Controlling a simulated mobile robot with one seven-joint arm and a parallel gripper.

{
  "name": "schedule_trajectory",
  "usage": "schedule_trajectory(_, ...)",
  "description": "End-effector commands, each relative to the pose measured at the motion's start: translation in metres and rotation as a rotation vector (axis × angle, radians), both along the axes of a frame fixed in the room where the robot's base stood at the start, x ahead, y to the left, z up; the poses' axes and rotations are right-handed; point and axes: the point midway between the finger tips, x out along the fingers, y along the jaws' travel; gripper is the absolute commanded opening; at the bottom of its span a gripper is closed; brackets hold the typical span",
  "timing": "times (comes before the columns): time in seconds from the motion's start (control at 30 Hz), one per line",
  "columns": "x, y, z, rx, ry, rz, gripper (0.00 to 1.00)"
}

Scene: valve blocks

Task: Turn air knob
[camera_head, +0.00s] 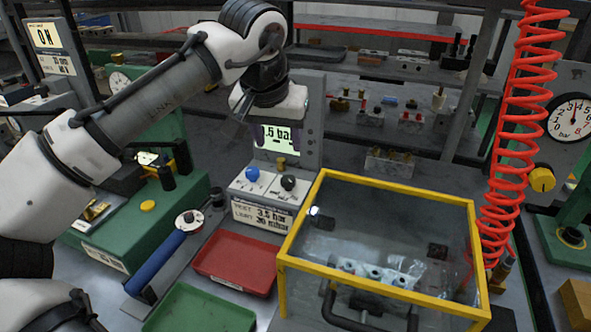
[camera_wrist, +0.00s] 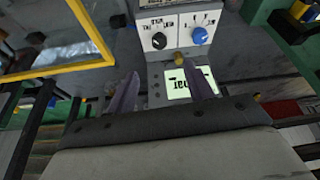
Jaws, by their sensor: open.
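A grey panel unit (camera_head: 314,150) with a lit pressure display stands in the middle. On its sloped front are a blue knob (camera_head: 252,174) and a black knob (camera_head: 288,182). A small brass fitting (camera_head: 281,162) sits above them. The wrist view shows the black knob (camera_wrist: 159,41) and blue knob (camera_wrist: 199,36) upside down; their labels are too small to read surely. A yellow knob (camera_head: 542,180) is below a bar gauge (camera_head: 573,116) at the right. My gripper (camera_wrist: 160,69) is open and empty, in front of the display, above the knobs. It touches neither.
A yellow-framed clear box (camera_head: 380,199) with a black handle holds a valve block, right of the panel. A red coiled hose (camera_head: 512,150) hangs at right.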

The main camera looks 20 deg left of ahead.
Motion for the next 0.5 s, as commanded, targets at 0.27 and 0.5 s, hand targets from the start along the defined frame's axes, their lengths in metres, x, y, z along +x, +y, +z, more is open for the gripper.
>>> schedule_trajectory(0.27, 0.018, 0.000, -0.044, 0.002, 0.000, -0.004, 0.52)
schedule_trajectory(0.5, 0.037, 0.002, -0.089, 0.002, -0.002, -0.005, 0.52)
